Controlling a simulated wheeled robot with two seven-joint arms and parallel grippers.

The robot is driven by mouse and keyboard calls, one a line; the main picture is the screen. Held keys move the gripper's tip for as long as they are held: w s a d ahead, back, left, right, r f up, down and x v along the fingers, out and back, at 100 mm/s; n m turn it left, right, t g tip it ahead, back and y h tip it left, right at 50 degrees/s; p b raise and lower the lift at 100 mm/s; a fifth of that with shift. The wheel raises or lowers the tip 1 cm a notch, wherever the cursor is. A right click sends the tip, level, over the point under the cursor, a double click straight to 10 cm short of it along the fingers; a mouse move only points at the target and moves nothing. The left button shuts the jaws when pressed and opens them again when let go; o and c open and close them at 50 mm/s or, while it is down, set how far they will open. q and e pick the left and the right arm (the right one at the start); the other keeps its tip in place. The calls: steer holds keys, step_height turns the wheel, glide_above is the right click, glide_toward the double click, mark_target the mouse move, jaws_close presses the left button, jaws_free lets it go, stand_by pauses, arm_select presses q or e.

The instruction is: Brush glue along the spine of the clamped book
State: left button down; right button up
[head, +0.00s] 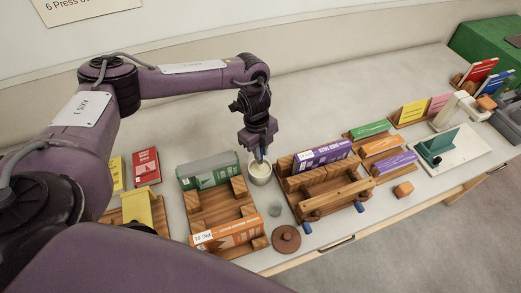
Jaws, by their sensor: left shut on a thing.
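A purple book (322,154) sits in a wooden clamp press (336,196) right of centre, its printed spine facing up. A small pale pot (260,178) with whitish contents stands just left of the press. My left gripper (259,149) points down over the pot, shut on a thin bluish handle, seemingly the brush (259,156). The brush's lower end is at or in the pot's mouth; its bristles cannot be made out. My right gripper is not in view.
A wooden rack with a green-grey book (209,171) and an orange book (228,233) stands left of the pot. A round brown lid (286,239) and a small grey cup (275,208) lie in front. Coloured books on stands and a white-and-green device (436,146) are at right.

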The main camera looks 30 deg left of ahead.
arm_select(q)
steer(key=shift+r+p, duration=2.1)
steer(key=shift+r, duration=0.65)
steer(key=s+d+r+n+t+b, duration=0.1)
steer(key=s+d+r+n+b, duration=0.1)
steer(key=n+b, duration=0.4)
steer(key=s+d+r+n+y+b, duration=0.1)
steer(key=s+d+r+n+b, duration=0.1)
steer(key=n, duration=1.3)
step_height(320, 180, up, 3)
steer(key=d+b, duration=0.1)
steer(key=b, duration=0.2)
steer(key=shift+d+f+n+t+b, duration=0.2)
steer(key=shift+d+n+t+b, duration=0.05)
steer(key=shift+n+t+b, duration=0.15)
